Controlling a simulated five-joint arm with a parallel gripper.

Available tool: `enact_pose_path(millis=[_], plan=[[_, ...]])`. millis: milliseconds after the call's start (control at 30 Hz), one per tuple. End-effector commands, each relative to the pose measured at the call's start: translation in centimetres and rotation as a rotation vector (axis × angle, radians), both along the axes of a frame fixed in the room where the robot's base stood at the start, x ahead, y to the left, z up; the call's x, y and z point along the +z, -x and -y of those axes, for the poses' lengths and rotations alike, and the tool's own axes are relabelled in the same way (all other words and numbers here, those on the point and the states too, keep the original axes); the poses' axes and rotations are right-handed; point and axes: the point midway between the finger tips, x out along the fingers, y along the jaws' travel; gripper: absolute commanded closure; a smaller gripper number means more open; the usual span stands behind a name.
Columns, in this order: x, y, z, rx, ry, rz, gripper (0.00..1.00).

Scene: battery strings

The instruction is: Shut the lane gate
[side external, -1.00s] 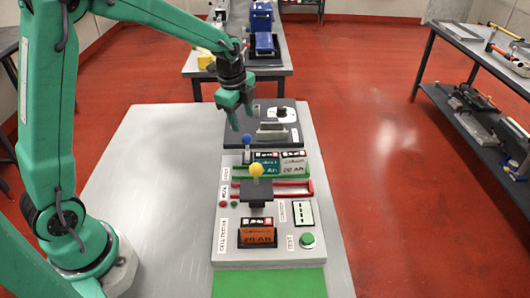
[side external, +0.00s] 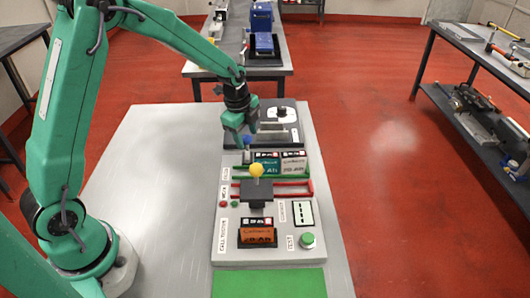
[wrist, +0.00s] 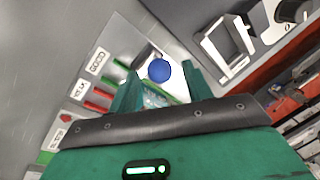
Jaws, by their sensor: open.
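My gripper (side external: 243,132) is open and points down over the far part of the grey board. A blue ball knob (wrist: 159,70) shows between its two fingers in the wrist view, and the fingers are not shut on it. In the side view the knob (side external: 247,141) is just under the fingertips, at the left end of the green-railed lane (side external: 237,175). The lane holds a teal battery pack (side external: 266,168) and a grey one (side external: 293,163). I cannot make out the gate panel itself or whether it stands open; the gripper hides part of this area.
A yellow ball knob (side external: 257,170) rises above a black plate (side external: 256,190) nearer the camera. An orange pack (side external: 257,234) sits in front, with a green button (side external: 308,240) to its right. A red-railed lane (side external: 290,194) runs between. A dark fixture (side external: 284,115) stands behind.

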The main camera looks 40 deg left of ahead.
Motion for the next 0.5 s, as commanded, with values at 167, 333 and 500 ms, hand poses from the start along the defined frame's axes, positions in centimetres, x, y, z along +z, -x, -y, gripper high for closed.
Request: enact_pose_path(millis=[167, 333, 500], plan=[[-0.66, -0.12, -0.04, 0.0, 0.0, 0.0, 0.5], [-0.71, -0.14, -0.04, 0.0, 0.0, 0.001, 0.5], [-0.7, -0.14, -0.03, 0.0, 0.0, 0.0, 0.68]])
